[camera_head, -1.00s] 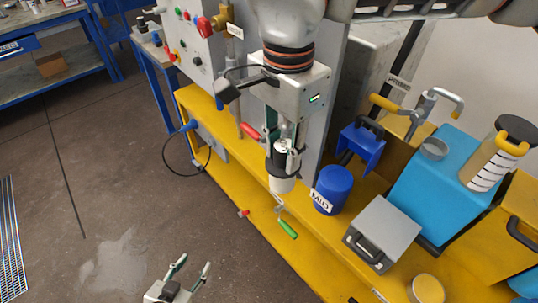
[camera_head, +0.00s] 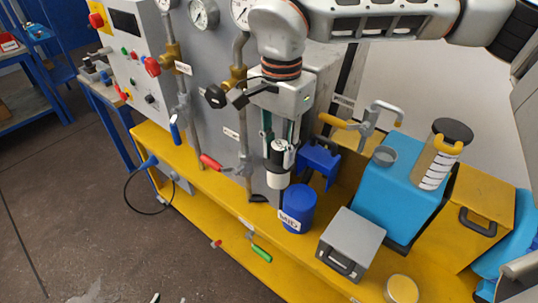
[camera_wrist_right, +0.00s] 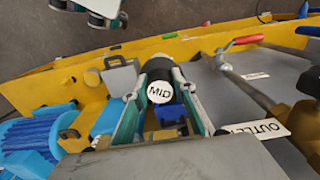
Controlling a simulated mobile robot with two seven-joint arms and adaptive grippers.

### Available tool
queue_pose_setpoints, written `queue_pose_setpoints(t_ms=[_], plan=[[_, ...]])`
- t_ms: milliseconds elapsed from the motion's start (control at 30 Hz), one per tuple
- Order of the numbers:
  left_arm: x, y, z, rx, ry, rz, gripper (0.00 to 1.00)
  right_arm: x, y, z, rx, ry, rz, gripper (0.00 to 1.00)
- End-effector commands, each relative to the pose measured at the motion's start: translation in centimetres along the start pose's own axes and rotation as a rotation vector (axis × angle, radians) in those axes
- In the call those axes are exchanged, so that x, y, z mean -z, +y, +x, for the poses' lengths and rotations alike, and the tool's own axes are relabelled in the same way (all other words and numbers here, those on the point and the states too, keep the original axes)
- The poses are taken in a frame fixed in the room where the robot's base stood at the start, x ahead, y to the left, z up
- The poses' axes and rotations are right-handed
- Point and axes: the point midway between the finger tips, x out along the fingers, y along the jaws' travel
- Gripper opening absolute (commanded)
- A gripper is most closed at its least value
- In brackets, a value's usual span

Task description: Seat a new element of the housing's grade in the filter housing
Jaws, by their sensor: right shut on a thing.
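The wrist view shows the held element's white end face (camera_wrist_right: 160,92), also marked MID, between the fingers. I take the blue vessel as the filter housing, but cannot confirm it. My left gripper (camera_wrist_right: 108,20) shows in the wrist view with fingers apart and empty; only its tips show at the head view's bottom edge.
A blue bracket (camera_head: 318,160) stands behind the vessel. A grey box with a handle (camera_head: 350,243), a turquoise case (camera_head: 400,195) and a yellow round tin (camera_head: 401,289) are to the right. Gauges and pipes stand behind.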

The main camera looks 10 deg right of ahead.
Motion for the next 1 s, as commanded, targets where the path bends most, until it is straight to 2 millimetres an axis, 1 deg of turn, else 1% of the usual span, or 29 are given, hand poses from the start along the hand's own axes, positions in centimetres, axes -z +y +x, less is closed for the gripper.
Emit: queue_pose_setpoints(t_ms=[33,200,467,1000], plan=[[0.1,0.0,-0.1,0.0,0.0,0.0,0.42,0.6,0.0,-0.1,0.001,0.0,0.004,0.0],[0.2,0.0,-0.2,0.0,-0.002,0.0,0.42,2.4,0.0,0.0,0.001,0.0,0.002,0.0],[0.1,0.0,-0.2,-0.001,-0.004,0.0,0.42,4.7,0.1,1.8,0.0,-0.001,0.002,0.0],[0.6,-0.1,-0.5,-0.001,-0.003,0.0,0.42,9.5,0.1,5.2,0.0,0.0,0.002,0.0]])
